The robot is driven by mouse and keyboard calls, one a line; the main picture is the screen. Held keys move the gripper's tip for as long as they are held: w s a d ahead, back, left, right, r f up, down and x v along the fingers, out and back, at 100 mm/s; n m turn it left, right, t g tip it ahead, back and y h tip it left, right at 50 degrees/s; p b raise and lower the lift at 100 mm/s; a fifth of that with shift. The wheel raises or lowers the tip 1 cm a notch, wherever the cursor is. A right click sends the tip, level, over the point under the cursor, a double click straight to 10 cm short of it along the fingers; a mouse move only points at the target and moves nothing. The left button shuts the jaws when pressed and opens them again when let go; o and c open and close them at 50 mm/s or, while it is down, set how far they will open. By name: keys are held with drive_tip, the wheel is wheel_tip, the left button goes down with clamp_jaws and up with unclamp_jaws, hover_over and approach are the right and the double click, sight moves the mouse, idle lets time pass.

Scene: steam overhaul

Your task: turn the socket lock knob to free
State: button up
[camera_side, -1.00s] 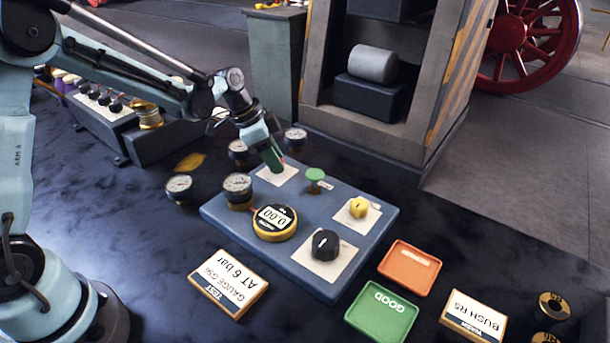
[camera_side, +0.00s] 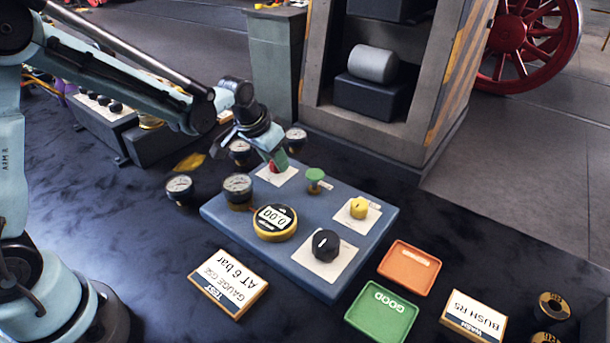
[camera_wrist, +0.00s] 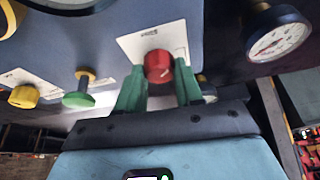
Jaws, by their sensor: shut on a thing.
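A red knob (camera_wrist: 158,66) sits on a white plate (camera_wrist: 128,44) on the blue-grey panel. Small lettering on the plate is too blurred to read. My gripper (camera_wrist: 157,74) has its green fingers on either side of the red knob and is shut on it. In the side view my gripper (camera_side: 277,158) reaches down at a tilt to the panel's far left corner, where the red knob (camera_side: 273,167) is partly hidden by the fingers.
The panel (camera_side: 215,213) also carries a green knob (camera_side: 315,175), a yellow knob (camera_side: 358,207), a black knob (camera_side: 325,243) and a round display reading 0.00 (camera_side: 275,221). Several dial gauges (camera_side: 237,186) stand close to my gripper. Orange (camera_side: 408,266) and green (camera_side: 380,313) trays lie in front.

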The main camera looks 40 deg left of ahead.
drive_tip(key=n+y, duration=0.1)
drive_tip(key=n, duration=0.1)
drive_tip(key=n+y, duration=0.1)
drive_tip(key=n, duration=0.2)
drive_tip(key=shift+d+n, duration=0.2)
drive_tip(key=shift+n, duration=0.1)
drive_tip(key=shift+d+n+g+y, duration=0.1)
drive_tip(key=shift+n+g+y, duration=0.3)
drive_tip(key=shift+n, duration=0.7)
drive_tip(key=shift+n+g+y, duration=0.3)
drive_tip(key=shift+n+y, duration=0.1)
drive_tip(key=shift+n, duration=0.7)
drive_tip(key=o, duration=1)
drive_tip(key=shift+o, duration=0.2)
drive_tip(key=shift+w, duration=0.1)
drive_tip(key=v, duration=1.2)
